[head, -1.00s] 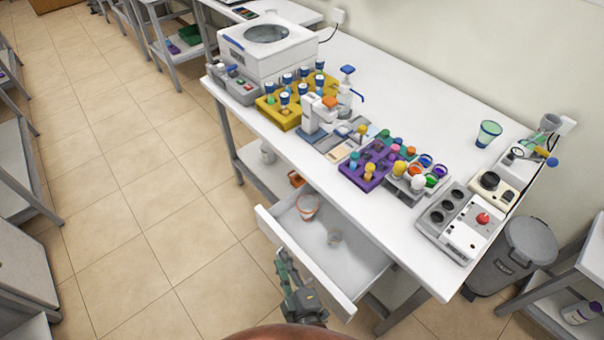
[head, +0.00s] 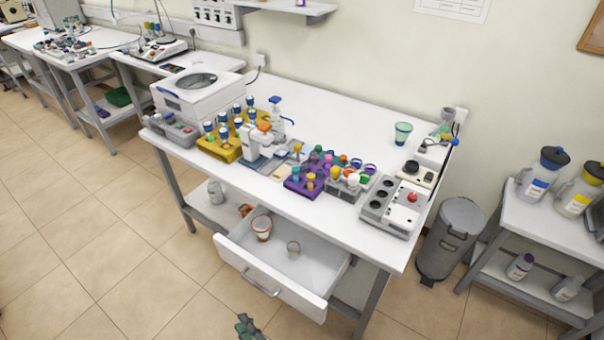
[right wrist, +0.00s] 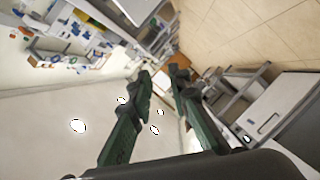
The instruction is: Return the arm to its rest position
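My right gripper (head: 247,326) shows only at the bottom edge of the head view, in front of the open drawer (head: 270,290) and apart from it. In the right wrist view its two green fingers (right wrist: 161,80) stand apart with nothing between them. My left gripper is in neither view.
The white bench (head: 345,110) carries a white machine (head: 197,93), a yellow rack (head: 218,148), a purple rack (head: 304,183) and a grey control box (head: 392,208). A grey bin (head: 452,240) stands right of it. The tiled floor (head: 110,240) is clear at left.

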